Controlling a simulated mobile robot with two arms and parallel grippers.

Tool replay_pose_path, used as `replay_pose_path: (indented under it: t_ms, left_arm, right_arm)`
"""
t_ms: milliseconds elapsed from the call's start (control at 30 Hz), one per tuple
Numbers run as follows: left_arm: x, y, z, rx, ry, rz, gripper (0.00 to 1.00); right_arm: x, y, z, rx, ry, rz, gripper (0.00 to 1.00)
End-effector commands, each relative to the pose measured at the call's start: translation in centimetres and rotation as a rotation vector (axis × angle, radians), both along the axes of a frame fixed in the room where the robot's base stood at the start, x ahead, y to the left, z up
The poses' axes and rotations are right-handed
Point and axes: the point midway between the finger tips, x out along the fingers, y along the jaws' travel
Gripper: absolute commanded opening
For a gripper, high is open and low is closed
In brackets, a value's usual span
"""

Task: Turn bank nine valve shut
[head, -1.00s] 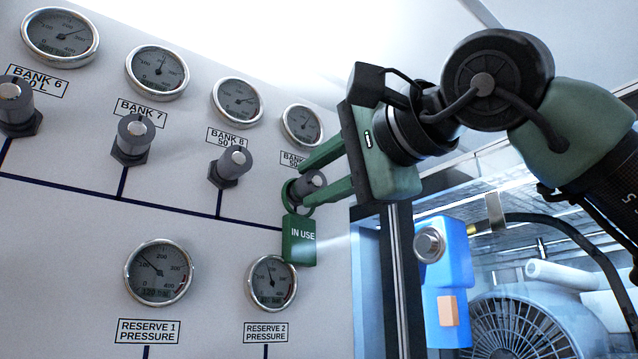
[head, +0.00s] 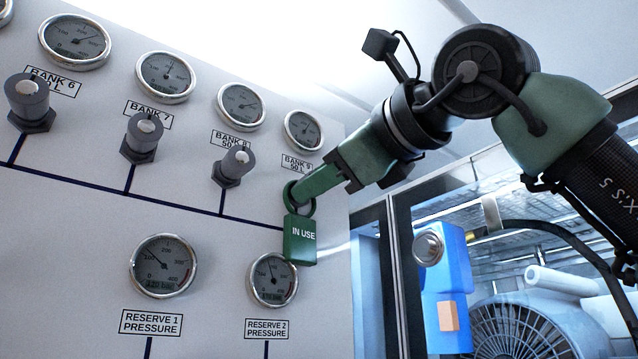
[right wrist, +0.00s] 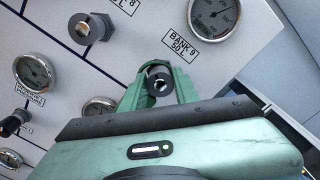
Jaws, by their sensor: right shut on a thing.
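The bank nine valve knob (right wrist: 159,83) shows in the right wrist view between the green fingers of my right gripper (right wrist: 158,84), below the "BANK 9 50 L" label (right wrist: 181,43). The gripper is shut on the knob. In the head view my right gripper (head: 301,189) reaches the panel from the right, and its fingers hide the knob. A green "IN USE" tag (head: 300,240) hangs by its ring just below the fingers. The bank nine gauge (head: 304,130) is above the gripper. My left gripper is not in view.
The bank 8 valve (head: 234,166), bank 7 valve (head: 142,138) and bank 6 valve (head: 28,102) stick out to the left. The reserve 2 gauge (head: 272,280) sits behind and below the tag. A blue box (head: 444,285) with a round knob stands right of the panel.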

Motion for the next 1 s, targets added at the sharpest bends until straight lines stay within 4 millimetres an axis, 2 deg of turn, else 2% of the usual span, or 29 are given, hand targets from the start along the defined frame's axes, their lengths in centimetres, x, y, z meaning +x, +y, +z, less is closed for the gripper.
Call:
replay_pose_path:
  t_ms: [700, 1000]
  left_arm:
    - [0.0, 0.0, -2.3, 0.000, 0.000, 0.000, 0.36]
    - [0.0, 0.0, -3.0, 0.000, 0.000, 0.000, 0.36]
  right_arm:
    - [0.0, 0.0, -0.1, 0.546, 0.397, 0.000, 0.00]
    - [0.1, -0.1, -0.1, 0.724, 0.526, -0.001, 0.00]
